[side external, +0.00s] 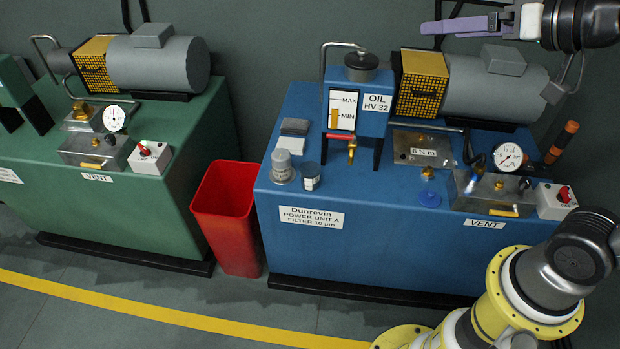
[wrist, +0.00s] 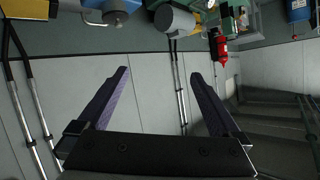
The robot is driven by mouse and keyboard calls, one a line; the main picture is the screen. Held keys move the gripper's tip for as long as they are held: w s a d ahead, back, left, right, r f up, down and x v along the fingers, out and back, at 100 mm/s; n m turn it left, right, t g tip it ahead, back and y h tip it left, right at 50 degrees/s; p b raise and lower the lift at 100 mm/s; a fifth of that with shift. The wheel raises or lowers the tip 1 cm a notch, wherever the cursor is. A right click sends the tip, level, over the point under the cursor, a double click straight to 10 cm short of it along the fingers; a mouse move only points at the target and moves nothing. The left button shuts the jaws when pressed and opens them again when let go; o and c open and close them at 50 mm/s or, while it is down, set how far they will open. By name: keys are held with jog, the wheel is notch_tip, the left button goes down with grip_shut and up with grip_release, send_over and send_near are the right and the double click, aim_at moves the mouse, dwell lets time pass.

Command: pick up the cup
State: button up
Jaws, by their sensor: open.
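A small dark cup-like container (side external: 311,176) with a pale label stands on the blue console's top (side external: 262,187), near its front left corner. It is the likeliest cup, but it is too small to be sure. A grey and white canister (side external: 283,168) stands just left of it. My gripper (side external: 428,27) is high at the upper right in the side view, pointing left, far above and right of these items. In the wrist view my gripper (wrist: 160,74) has its two purple fingers spread wide with nothing between them. The cup is not visible in the wrist view.
An oil tank with a gauge (side external: 343,108) stands behind the small items. A red bin (side external: 225,205) separates the blue console from a green one (side external: 160,200).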

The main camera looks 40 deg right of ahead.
jog(key=w+r+m+t, duration=0.2)
jog(key=w+r, duration=0.2)
jog(key=w, duration=0.5)
jog(key=m+t+h, duration=0.1)
jog(key=m+h, duration=0.6)
jog(key=h, duration=0.4)
send_over(312, 177)
notch_tip(312, 177, down, 30)
jog(key=s+a+f+n+y, duration=0.25)
jog(key=s+f, duration=0.35)
jog(key=f, duration=0.6)
jog(key=s+a+f+n+y, duration=0.15)
jog(key=s+f+n, duration=0.3)
jog(key=f, duration=0.75)
jog(key=shift+h, duration=0.5)
jog(key=x, duration=1.2)
jog(key=shift+w+a+r, duration=0.1)
jog(key=shift+w+r, duration=0.2)
jog(key=shift+r, duration=0.1)
jog(key=c, duration=1.3)
